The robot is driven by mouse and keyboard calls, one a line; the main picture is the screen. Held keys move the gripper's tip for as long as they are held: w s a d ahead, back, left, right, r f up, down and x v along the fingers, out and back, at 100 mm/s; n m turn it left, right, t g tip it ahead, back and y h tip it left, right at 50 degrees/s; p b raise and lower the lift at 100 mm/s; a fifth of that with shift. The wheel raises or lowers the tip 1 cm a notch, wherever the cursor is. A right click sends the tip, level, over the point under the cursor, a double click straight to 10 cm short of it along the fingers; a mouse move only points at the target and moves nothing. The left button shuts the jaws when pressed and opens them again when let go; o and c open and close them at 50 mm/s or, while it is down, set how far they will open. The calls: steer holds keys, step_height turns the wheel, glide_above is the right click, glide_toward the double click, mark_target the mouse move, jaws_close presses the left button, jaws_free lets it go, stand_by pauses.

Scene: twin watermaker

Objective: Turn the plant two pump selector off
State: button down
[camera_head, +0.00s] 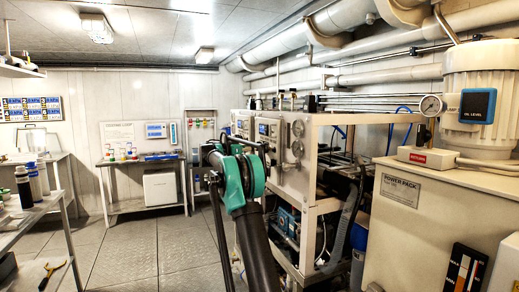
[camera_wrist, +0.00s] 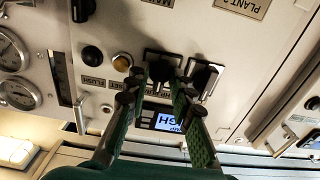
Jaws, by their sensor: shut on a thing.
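The green and black fingers are closed on the knob from both sides. Part of a "PLANT 2" label (camera_wrist: 243,7) is at the top. The small label under the gripped knob is partly covered by the fingers, and the knob's exact position is hard to read. In the head view my arm hides the gripper at the panel (camera_head: 293,165).
Near the fingers are an amber button (camera_wrist: 122,62), a black button (camera_wrist: 92,55), a lit display (camera_wrist: 170,122) and round gauges (camera_wrist: 14,92). In the head view, the power pack (camera_head: 425,225) stands right, a shelf table (camera_head: 35,210) left. The floor (camera_head: 125,260) between is clear.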

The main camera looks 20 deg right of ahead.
steer(key=shift+n, duration=0.3)
steer(key=n, duration=1.1)
steer(key=shift+w, duration=0.1)
steer(key=shift+n, duration=0.3)
stand_by(0.4)
steer(key=c, duration=1.6)
jaws_free()
steer(key=shift+a, duration=0.1)
steer(key=a, duration=1.1)
steer(key=shift+s+a, duration=0.25)
steer(key=shift+a, duration=0.15)
